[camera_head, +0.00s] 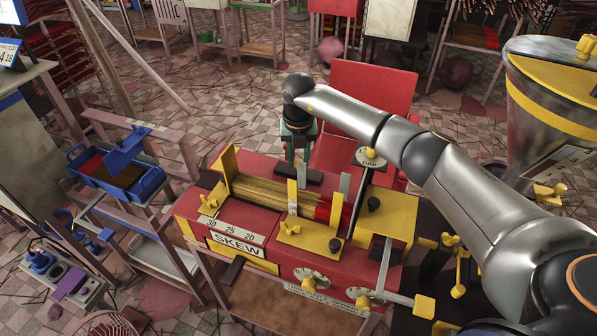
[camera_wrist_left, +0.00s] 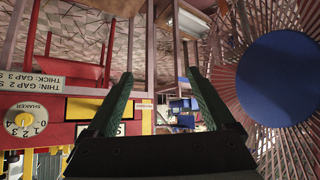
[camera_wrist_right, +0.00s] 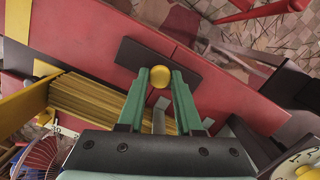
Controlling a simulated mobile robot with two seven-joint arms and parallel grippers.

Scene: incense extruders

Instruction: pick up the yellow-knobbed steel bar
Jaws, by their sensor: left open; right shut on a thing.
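In the right wrist view the round yellow knob (camera_wrist_right: 160,76) sits between the green fingertips of my right gripper (camera_wrist_right: 160,80), which is shut on it. A short piece of grey steel bar (camera_wrist_right: 158,120) shows below the knob. In the head view my right gripper (camera_head: 298,150) points down over the back edge of the red machine (camera_head: 300,262), behind the bundle of tan sticks (camera_head: 258,190). The knob is hidden there by the gripper. My left gripper (camera_wrist_left: 160,90) is open and empty in the left wrist view. It is not visible in the head view.
The SKEW panel (camera_head: 236,244) is on the machine's front. A blue tray (camera_head: 115,175) stands on a rack at the left. A hopper (camera_head: 555,110) with a yellow band stands at the right. A red chair (camera_head: 372,92) is behind the machine.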

